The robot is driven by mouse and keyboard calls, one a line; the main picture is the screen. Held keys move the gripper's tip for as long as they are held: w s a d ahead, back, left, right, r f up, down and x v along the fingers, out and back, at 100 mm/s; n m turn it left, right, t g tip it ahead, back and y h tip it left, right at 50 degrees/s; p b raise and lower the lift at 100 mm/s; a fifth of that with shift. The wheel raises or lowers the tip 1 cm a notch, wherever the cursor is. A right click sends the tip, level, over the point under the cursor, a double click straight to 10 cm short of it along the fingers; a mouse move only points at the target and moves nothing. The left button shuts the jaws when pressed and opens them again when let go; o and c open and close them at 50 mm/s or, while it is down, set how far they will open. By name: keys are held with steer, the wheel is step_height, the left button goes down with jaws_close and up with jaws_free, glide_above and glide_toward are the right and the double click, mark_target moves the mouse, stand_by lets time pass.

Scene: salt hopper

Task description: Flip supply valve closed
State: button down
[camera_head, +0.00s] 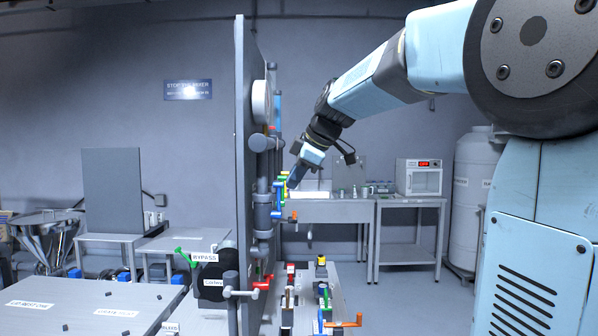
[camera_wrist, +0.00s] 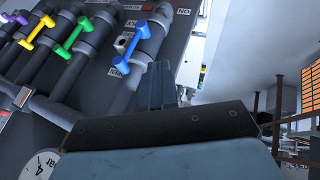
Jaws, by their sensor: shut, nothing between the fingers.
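In the wrist view, a row of valve handles sits on grey pipes on a dark panel: a blue handle (camera_wrist: 131,46), a green handle (camera_wrist: 73,36) and a yellow handle (camera_wrist: 38,31). A purple handle (camera_wrist: 14,18) is at the far left. I cannot read which one is the supply valve. My gripper (camera_wrist: 160,76) is shut and empty, its fingers beside the blue handle and to its right; contact does not show. In the head view my gripper (camera_head: 292,181) is at the panel's right face, close to the coloured handles, which are seen edge-on.
The upright panel (camera_head: 243,120) hides part of the room. Below it are a green-handled BYPASS valve (camera_head: 186,257) and a red handle (camera_head: 263,283). A bench with an orange handle (camera_head: 345,321) stands low in front. A pressure gauge (camera_wrist: 40,166) is near my wrist.

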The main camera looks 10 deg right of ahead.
steer(key=w+a+f, duration=0.1)
steer(key=w+f, duration=0.3)
steer(key=w, duration=0.2)
steer(key=shift+w+a+f, duration=0.15)
steer(key=shift+w+a, duration=0.15)
steer(key=shift+w, duration=0.05)
steer(key=shift+w+a, duration=0.15)
